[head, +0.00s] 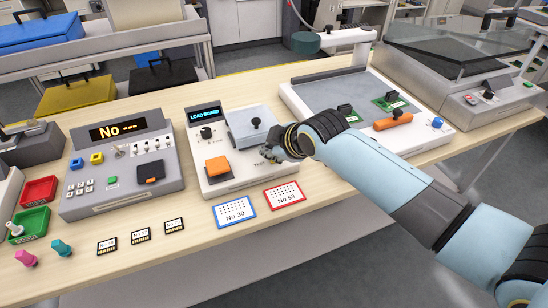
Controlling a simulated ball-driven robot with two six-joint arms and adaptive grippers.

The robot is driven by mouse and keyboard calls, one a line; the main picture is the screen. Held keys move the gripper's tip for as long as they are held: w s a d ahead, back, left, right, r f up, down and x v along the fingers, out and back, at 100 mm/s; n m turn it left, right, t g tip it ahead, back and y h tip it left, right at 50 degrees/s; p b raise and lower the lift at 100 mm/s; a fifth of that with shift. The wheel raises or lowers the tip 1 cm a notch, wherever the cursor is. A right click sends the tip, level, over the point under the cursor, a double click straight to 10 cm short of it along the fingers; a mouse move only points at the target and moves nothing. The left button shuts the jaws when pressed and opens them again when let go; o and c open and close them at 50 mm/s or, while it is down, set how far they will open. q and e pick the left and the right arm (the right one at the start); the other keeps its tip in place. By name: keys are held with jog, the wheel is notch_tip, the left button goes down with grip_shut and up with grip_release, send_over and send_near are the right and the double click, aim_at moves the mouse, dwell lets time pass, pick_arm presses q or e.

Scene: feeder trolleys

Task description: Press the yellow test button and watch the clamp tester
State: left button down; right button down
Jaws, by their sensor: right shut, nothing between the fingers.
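The clamp tester (215,190) stands in the middle of the bench, a white box whose display (205,114) reads "LOAD BOARD". It has a black knob (206,133), an orange block (217,166) and a grey plate (248,118) with a black knob on top. My right gripper (268,155) is shut and empty over the tester's front right part, by a small label that seems to read "TEST". No yellow button shows on the tester; my gripper may hide it. I cannot tell whether the fingers touch the tester. My left gripper is out of view.
Left of the tester stands a grey console (120,165) reading "No ---", with blue and yellow buttons. A white station (335,93) with green boards stands right, partly behind my arm.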

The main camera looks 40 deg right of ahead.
jog(key=shift+f, duration=0.2)
jog(key=shift+f, duration=0.4)
dwell(0.6)
jog(key=shift+r, duration=0.1)
jog(key=shift+r+p, duration=0.7)
jog(key=shift+p, duration=0.1)
notch_tip(320, 180, up, 5)
jog(key=p, duration=0.5)
jog(key=shift+r, duration=0.1)
dwell(0.4)
